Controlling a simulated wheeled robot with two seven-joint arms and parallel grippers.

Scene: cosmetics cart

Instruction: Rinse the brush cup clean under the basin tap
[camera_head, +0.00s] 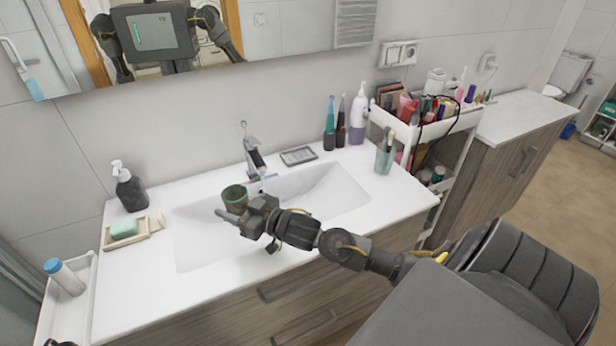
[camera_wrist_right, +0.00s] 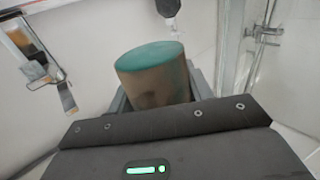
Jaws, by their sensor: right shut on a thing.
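The brush cup (camera_head: 235,198) is a small tumbler with brownish walls and a green rim. My right gripper (camera_head: 240,212) is shut on it and holds it above the white basin (camera_head: 320,190), near its left part. In the right wrist view the cup (camera_wrist_right: 155,80) stands between the jaws, its top teal and its wall stained brown. The dark tap (camera_head: 254,155) rises behind the basin, just right of the cup. Its spout (camera_wrist_right: 168,8) shows above the cup in the wrist view, with a faint clear streak below it. My left gripper is not seen.
A soap dish (camera_head: 125,232) and a dark pump bottle (camera_head: 130,190) stand left of the basin. A glass with brushes (camera_head: 385,158), bottles (camera_head: 358,118) and a crowded cart (camera_head: 430,130) are at right. A mirror hangs above.

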